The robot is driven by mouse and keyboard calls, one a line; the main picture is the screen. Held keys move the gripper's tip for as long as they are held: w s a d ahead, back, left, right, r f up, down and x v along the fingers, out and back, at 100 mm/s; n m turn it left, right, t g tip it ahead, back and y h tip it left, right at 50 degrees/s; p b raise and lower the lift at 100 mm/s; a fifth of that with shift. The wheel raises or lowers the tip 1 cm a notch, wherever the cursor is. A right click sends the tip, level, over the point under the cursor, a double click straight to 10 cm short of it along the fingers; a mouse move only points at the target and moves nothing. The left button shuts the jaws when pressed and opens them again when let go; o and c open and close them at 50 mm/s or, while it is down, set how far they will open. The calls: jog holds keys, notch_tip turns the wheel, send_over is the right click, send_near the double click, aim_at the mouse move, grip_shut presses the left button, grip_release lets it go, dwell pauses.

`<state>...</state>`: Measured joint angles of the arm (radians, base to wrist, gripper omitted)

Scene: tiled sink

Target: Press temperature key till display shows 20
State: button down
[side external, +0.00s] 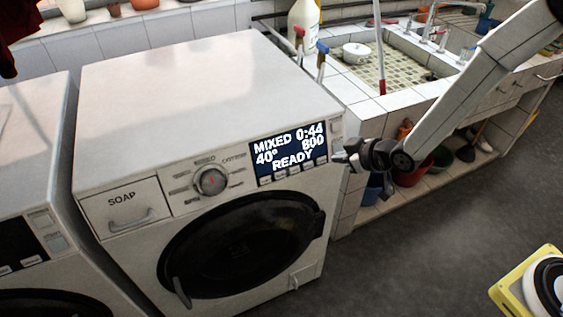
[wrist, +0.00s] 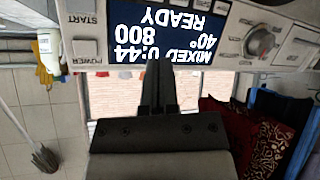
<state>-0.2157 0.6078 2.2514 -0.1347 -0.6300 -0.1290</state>
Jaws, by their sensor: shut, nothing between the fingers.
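The washing machine (side external: 190,80) stands in the middle of the side external view. Its display (side external: 290,150) reads MIXED, 0:44, 40°, 800 and READY. A row of small keys (side external: 292,174) runs under the display; their labels are too small to read. My gripper (side external: 340,157) is shut and empty, just right of the display and in front of the panel's right end. In the wrist view the display (wrist: 205,30) appears upside down, and the shut fingers (wrist: 158,75) point at its lower-pictured edge. I cannot tell whether the fingertips touch the panel.
The program dial (side external: 210,180) and soap drawer (side external: 125,205) are left of the display. The round door (side external: 240,240) is below. A tiled sink (side external: 385,65) is behind at the right, with buckets on a shelf under it. A second machine (side external: 30,190) stands at the left.

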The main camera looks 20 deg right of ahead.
aim_at(261, 181)
jog(key=s+a+f+n+t+y, duration=0.1)
jog(key=a+f+n+t+y, duration=0.1)
jog(key=a, duration=0.5)
jog(key=s+a+f+n+t+y, duration=0.1)
jog(key=a+f+n+t+y, duration=0.1)
jog(key=a+f+y, duration=0.3)
jog(key=shift+s+a+f+n+y, duration=0.15)
jog(key=shift+a+n+y, duration=0.65)
jog(key=shift+a+y, duration=0.25)
jog(key=w+f, duration=0.2)
jog(key=w, duration=0.6)
jog(key=shift+w+f, duration=0.2)
jog(key=shift+f, duration=0.2)
jog(key=shift+w+f, duration=0.25)
jog(key=shift+w, duration=0.5)
dwell(2.5)
jog(key=shift+s, duration=0.15)
jog(key=shift+s+r, duration=0.25)
jog(key=shift+s, duration=0.35)
jog(key=shift+s, duration=0.1)
dwell(0.4)
